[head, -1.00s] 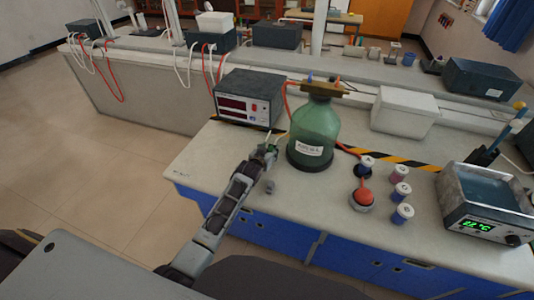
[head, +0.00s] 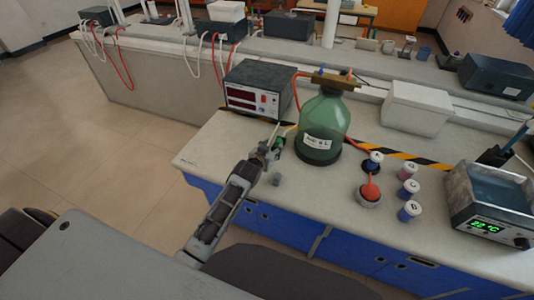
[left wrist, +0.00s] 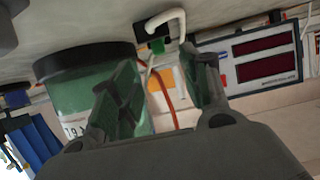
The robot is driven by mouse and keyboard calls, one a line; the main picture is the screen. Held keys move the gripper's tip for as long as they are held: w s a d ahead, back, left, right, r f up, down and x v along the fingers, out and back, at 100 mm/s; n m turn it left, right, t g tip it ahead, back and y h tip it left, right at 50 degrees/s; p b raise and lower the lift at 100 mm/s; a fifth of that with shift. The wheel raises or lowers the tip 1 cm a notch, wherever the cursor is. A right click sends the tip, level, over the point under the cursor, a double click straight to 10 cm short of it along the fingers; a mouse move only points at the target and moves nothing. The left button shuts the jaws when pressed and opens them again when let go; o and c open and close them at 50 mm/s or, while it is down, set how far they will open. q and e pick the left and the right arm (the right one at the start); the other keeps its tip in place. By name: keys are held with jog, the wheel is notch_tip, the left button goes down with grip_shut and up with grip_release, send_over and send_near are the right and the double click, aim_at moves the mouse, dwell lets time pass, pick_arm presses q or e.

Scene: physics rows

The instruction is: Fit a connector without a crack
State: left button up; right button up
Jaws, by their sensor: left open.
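The green glass bottle (head: 320,128) stands on the bench with a wooden piece (head: 335,82) across its top; it also shows upside down in the left wrist view (left wrist: 75,95). My left gripper (head: 271,150) is just left of the bottle, low over the bench, open. In the left wrist view its fingers (left wrist: 163,88) are apart. Beyond them is a pale bent tube (left wrist: 172,18) beside a small black-and-green piece (left wrist: 154,38). I cannot tell whether this touches a finger. An orange tube (left wrist: 167,98) shows between the fingers. My right gripper is out of view.
A box with red displays (head: 253,88) stands behind the gripper. A small grey cylinder (head: 277,180) is in front of it. A red bulb (head: 370,192), lidded jars (head: 409,211) and a heated bath (head: 488,203) stand right.

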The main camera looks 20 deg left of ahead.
pick_arm(q)
jog(key=shift+v, duration=2.45)
